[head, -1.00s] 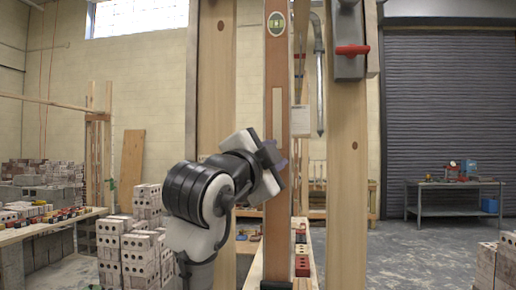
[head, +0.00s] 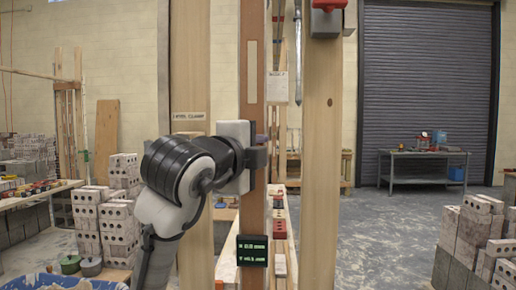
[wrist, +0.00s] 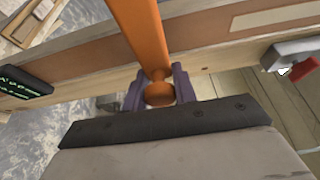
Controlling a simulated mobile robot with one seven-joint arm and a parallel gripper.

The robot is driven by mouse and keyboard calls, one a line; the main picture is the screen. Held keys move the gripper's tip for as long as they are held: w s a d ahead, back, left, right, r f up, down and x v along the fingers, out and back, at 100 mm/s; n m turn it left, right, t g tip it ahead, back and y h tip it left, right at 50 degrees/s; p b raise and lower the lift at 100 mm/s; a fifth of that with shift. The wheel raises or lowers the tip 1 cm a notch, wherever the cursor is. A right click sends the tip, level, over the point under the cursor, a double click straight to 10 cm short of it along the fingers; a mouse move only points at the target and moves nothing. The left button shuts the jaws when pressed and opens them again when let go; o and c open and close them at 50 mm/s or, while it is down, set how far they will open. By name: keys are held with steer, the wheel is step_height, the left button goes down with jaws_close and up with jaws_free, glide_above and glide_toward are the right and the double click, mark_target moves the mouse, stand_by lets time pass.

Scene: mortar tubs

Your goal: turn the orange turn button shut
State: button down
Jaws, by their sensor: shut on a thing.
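The orange turn button (wrist: 147,35) shows in the wrist view as a long bar with a round end (wrist: 159,94), lying across the brown board (wrist: 215,38). My gripper (wrist: 160,90) has its purple fingers on both sides of the round end, closed on it. In the head view my gripper (head: 258,150) is at the front of the upright brown board (head: 252,110). The orange button cannot be made out there; my gripper and arm cover that part.
A dark display with green text (head: 252,250) sits low on the board. Pale timber posts (head: 190,75) (head: 321,150) stand on either side. A grey clamp with a red handle (head: 327,6) is on the right post. Brick stacks (head: 103,225) stand at left.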

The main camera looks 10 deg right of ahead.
steer(key=shift+d+f, duration=0.1)
steer(key=shift+f, duration=0.15)
steer(key=c, duration=1.1)
jaws_free()
steer(key=shift+s, duration=0.1)
steer(key=shift+c, duration=0.2)
steer(key=shift+r, duration=0.1)
steer(key=shift+s+a, duration=0.3)
steer(key=shift+a, duration=0.1)
steer(key=b+v, duration=0.3)
steer(key=v, duration=0.9)
steer(key=shift+s+a, duration=0.3)
